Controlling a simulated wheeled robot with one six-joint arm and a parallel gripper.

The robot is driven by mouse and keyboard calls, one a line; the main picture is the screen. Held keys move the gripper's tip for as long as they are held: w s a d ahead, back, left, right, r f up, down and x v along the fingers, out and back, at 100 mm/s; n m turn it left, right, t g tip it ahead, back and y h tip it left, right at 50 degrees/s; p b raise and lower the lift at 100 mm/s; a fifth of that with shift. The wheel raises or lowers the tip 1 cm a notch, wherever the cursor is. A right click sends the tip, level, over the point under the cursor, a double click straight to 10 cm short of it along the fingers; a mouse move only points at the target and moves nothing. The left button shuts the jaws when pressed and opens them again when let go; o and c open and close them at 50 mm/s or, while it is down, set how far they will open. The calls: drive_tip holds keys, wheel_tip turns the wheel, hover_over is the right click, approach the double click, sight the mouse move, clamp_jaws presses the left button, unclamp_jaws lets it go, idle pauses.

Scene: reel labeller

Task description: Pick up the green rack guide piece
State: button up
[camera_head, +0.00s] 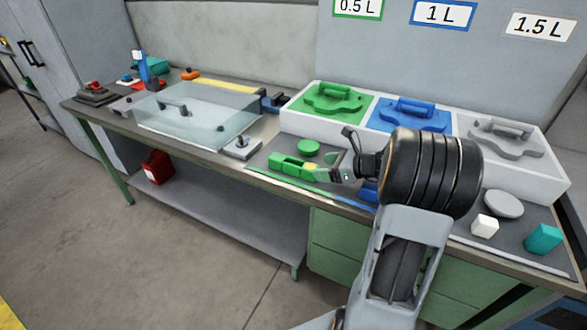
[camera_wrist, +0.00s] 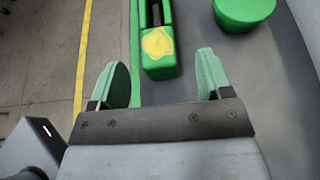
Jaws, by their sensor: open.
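A green plate with a raised handle (camera_head: 333,98) lies in the green left compartment of the white rack (camera_head: 424,140), under the 0.5 L sign. A long green block (camera_head: 288,163) with a slot and a yellow patch lies on the bench mat; it also shows in the wrist view (camera_wrist: 160,70). Which of these is the named guide piece, I cannot tell. My gripper (camera_head: 341,166) is beside the block's yellow end. In the wrist view, the open fingers (camera_wrist: 162,76) stand either side of that end, with nothing held.
A green disc (camera_head: 308,148) lies behind the block. The rack also holds blue (camera_head: 412,115) and grey (camera_head: 497,137) plates. A clear cover (camera_head: 195,115) stands to the left. A grey disc (camera_head: 503,204), white cube (camera_head: 485,226) and teal block (camera_head: 543,239) are at right.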

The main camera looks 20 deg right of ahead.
sight(311, 167)
drive_tip(key=shift+x, duration=3)
drive_tip(key=shift+s+a, duration=0.1)
drive_tip(key=shift+s, duration=0.1)
drive_tip(key=c, duration=1.1)
drive_tip(key=shift+c, duration=0.2)
drive_tip(key=shift+r, duration=0.1)
